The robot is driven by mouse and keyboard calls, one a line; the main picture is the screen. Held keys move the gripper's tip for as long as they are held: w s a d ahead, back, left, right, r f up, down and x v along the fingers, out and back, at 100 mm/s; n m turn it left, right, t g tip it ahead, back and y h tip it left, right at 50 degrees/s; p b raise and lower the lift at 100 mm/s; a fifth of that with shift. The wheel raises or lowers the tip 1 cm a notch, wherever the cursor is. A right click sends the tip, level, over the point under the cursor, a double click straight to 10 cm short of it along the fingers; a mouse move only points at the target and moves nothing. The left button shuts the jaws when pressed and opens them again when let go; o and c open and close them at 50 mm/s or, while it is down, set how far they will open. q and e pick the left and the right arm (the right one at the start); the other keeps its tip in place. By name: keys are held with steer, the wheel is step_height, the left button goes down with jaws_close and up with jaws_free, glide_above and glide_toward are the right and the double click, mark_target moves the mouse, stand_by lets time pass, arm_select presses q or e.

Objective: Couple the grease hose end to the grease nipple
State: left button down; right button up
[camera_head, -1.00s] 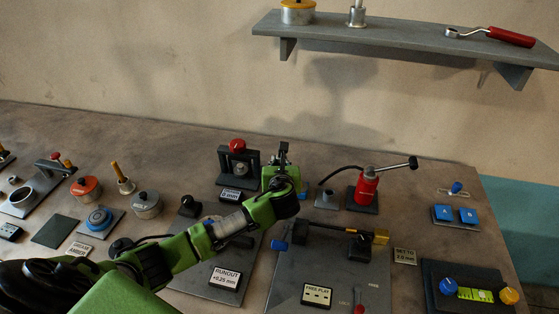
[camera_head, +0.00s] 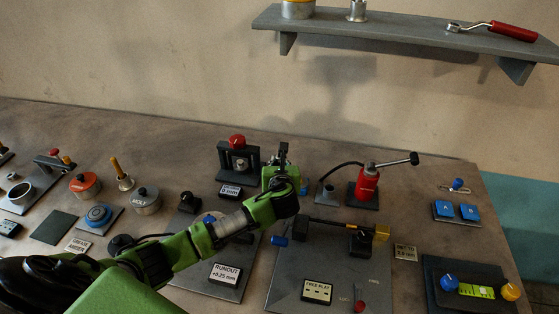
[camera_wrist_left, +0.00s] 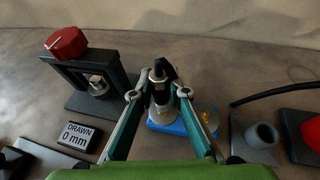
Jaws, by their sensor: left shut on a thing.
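My left gripper (camera_wrist_left: 159,94) is shut on a silver fitting with a black top (camera_wrist_left: 160,77), which I take to be the grease hose end. It stands roughly upright between the fingers, over a blue block (camera_wrist_left: 180,126). A brass-coloured piece, perhaps the grease nipple (camera_wrist_left: 211,121), shows at the block's right side. Whether the fitting touches the block or sits on a nipple, I cannot tell. In the head view my left gripper (camera_head: 283,153) is seen from behind and hides most of this. The red grease pump (camera_head: 368,183) has a black hose reaching left towards the gripper. My right gripper is not in view.
A dark frame with a red knob (camera_wrist_left: 67,43) stands close left of the gripper, with a "0 mm" sign (camera_wrist_left: 77,137) in front. A grey cone-shaped holder (camera_wrist_left: 262,135) stands close right. A shelf (camera_head: 400,40) hangs above the bench's back.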

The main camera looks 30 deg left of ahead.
arm_select(q)
steer(key=shift+f, duration=0.15)
steer(key=c, duration=1.9)
jaws_free()
steer(key=v, duration=1.2)
steer(key=shift+d, duration=0.1)
steer(key=shift+s+f, duration=0.1)
